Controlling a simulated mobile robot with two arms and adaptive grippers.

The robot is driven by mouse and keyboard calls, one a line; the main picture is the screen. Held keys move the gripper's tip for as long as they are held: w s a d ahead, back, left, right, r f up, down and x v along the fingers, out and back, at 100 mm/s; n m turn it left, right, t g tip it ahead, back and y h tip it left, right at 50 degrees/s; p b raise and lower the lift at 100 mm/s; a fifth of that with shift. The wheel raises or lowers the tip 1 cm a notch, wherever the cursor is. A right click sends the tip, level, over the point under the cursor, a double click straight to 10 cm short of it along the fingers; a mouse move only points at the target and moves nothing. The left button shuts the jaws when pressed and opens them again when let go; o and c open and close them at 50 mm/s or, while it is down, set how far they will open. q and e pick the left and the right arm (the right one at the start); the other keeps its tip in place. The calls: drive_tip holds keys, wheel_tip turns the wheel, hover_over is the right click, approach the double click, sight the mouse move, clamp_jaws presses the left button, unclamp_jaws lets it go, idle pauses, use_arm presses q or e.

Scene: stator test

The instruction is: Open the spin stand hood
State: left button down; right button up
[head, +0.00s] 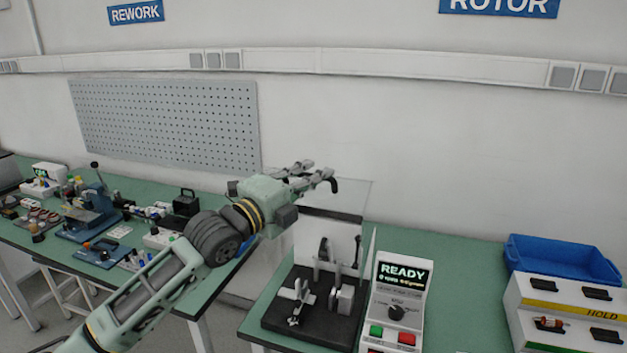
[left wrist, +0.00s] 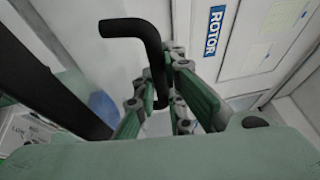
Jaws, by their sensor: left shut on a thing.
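The spin stand (head: 310,312) has a black base with grey metal supports and stands on the green bench. Its clear hood (head: 352,198) shows as a see-through panel above the stand; how far it is raised is hard to tell. My left gripper (head: 322,176) is at the hood's upper edge, shut on the black hood handle (head: 335,186). In the left wrist view the bent black handle (left wrist: 155,55) passes between the fingers of the left gripper (left wrist: 165,100). My right gripper is not in view.
A control box (head: 399,290) reading READY, with green and red buttons, stands right of the stand. A blue bin (head: 562,262) and a white rack (head: 570,325) are farther right. A left bench (head: 130,180) holds tools. Bench between control box and rack is clear.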

use_arm(q)
drive_tip(key=c, duration=2.1)
unclamp_jaws()
drive_tip(key=shift+d, duration=0.1)
drive_tip(key=shift+s+a, duration=0.15)
drive_tip(key=shift+a, duration=0.05)
drive_tip(key=v, duration=1.1)
drive_tip(key=shift+s, duration=0.3)
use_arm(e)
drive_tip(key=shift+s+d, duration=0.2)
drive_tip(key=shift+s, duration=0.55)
use_arm(q)
drive_tip(key=shift+a+f, duration=0.1)
drive_tip(key=shift+f, duration=0.05)
